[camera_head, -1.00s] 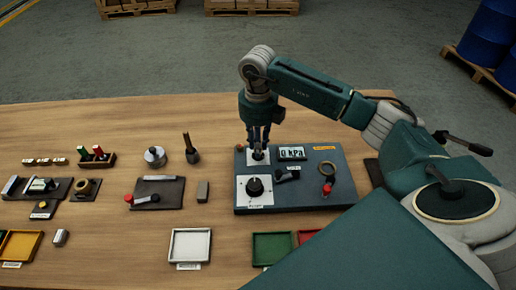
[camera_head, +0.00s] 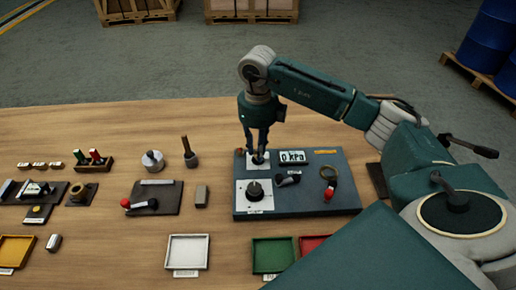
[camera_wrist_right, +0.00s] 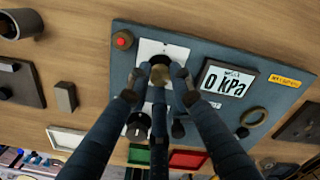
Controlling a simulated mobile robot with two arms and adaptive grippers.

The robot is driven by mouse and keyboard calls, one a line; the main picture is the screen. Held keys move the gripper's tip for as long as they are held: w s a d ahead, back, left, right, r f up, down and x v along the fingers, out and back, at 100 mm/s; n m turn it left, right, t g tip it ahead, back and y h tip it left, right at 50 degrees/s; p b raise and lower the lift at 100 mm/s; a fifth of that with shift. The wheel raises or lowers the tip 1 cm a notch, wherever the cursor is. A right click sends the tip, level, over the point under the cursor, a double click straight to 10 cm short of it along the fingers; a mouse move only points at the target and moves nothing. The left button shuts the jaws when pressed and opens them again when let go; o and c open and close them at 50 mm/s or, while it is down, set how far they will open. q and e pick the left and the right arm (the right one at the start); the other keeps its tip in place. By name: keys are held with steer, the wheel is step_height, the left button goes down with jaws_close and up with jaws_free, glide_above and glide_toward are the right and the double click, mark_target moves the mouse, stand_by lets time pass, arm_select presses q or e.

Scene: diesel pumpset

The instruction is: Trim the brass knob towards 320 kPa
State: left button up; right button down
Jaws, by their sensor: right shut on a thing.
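The brass knob (camera_wrist_right: 160,75) sits on a white plate at the top left of the grey-blue panel (camera_head: 300,204). My right gripper (camera_head: 258,154) reaches down onto it from above. In the wrist view its fingers (camera_wrist_right: 160,80) close around the knob, hiding part of its sides. In the head view the fingers hide most of the knob. The panel display (camera_head: 292,157) reads 0 kPa, and it also shows 0 kPa in the wrist view (camera_wrist_right: 226,82). My left gripper is not in view.
On the panel are a black rotary knob (camera_head: 254,189), a small black lever (camera_head: 288,179), a brass ring (camera_head: 329,172) and a red button (camera_wrist_right: 123,39). White (camera_head: 187,235) and green (camera_head: 273,240) trays lie in front. A grey block (camera_head: 201,195) stands to the left.

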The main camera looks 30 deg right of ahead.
steer(key=c, duration=1.5)
jaws_free()
steer(key=shift+r, duration=0.1)
steer(key=shift+c, duration=0.2)
step_height(320, 180, up, 12)
